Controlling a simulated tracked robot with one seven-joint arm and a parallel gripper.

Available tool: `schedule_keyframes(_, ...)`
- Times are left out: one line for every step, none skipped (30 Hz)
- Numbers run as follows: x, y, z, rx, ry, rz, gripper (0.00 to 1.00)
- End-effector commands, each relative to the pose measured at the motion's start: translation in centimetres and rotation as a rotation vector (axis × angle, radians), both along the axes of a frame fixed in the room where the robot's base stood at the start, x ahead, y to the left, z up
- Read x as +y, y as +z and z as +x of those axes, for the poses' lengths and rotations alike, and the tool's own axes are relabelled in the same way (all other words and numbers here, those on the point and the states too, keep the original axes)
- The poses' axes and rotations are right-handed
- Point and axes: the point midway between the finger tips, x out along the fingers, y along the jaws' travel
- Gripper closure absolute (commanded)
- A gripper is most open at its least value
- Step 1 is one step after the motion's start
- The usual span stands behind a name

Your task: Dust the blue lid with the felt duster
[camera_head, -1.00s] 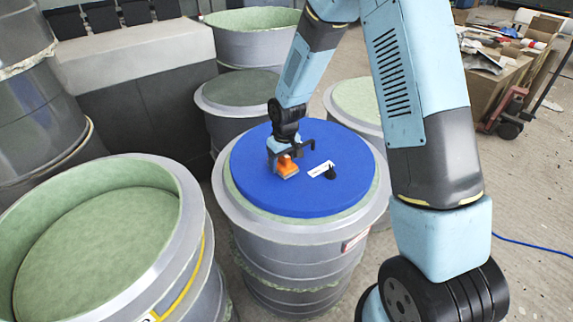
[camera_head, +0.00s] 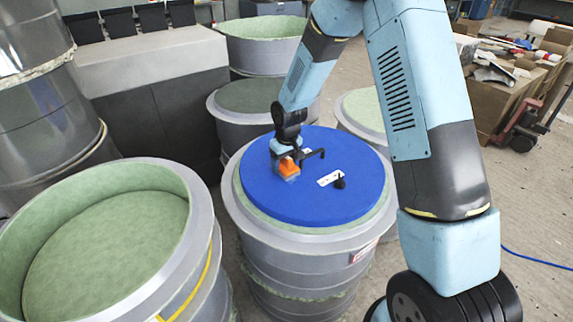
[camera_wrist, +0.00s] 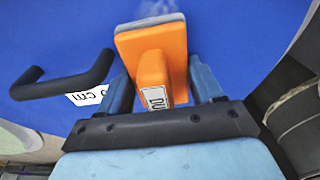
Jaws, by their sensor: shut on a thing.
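The blue lid (camera_head: 300,205) lies flat on top of a grey ribbed mould in the middle of the head view; it also fills much of the wrist view (camera_wrist: 60,35). My gripper (camera_head: 288,160) is over the left part of the lid. It is shut on the orange handle of the felt duster (camera_head: 290,169). In the wrist view the duster (camera_wrist: 155,55) sits between the two fingers, its pale felt pad at the lid; whether it touches is hard to tell. A faint whitish patch (camera_wrist: 155,8) shows on the lid beyond the pad.
A black handle (camera_wrist: 65,80) stands up from the lid, and a white label (camera_head: 331,178) lies beside a small black knob (camera_head: 340,183). Open green-lined moulds (camera_head: 110,240) stand close at the left. A cluttered cart (camera_head: 510,85) is at the far right.

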Motion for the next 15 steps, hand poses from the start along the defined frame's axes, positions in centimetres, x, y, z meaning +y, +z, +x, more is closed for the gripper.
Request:
schedule_keyframes(-0.1,0.0,-0.1,0.000,0.000,0.000,0.83)
schedule_keyframes(-0.2,0.0,-0.2,0.000,0.000,0.000,0.83)
schedule_keyframes(-0.3,0.0,-0.4,0.001,0.000,-0.001,0.83)
schedule_keyframes(-0.4,0.0,-0.6,0.001,0.000,-0.001,0.83)
schedule_keyframes(-0.5,-0.1,-0.7,0.001,0.000,-0.001,0.83)
schedule_keyframes(-0.7,-0.1,-1.0,0.001,0.000,-0.001,0.83)
schedule_keyframes(-0.8,-0.1,-1.2,0.000,0.000,0.000,0.83)
schedule_keyframes(-1.0,-0.1,-1.3,0.000,0.000,0.000,0.83)
schedule_keyframes(-1.1,-0.1,-1.6,-0.001,0.000,0.000,0.83)
schedule_keyframes(-1.2,-0.1,-1.7,-0.001,0.000,-0.001,0.83)
schedule_keyframes(-1.4,-0.2,-1.9,0.001,0.000,-0.001,0.83)
schedule_keyframes(-1.6,-0.2,-2.2,0.001,0.000,-0.001,0.83)
schedule_keyframes(-1.7,-0.2,-2.4,0.001,0.000,-0.001,0.83)
schedule_keyframes(-1.8,-0.2,-2.5,0.001,0.000,-0.001,0.83)
schedule_keyframes(-1.9,-0.3,-2.7,0.001,0.000,-0.001,0.83)
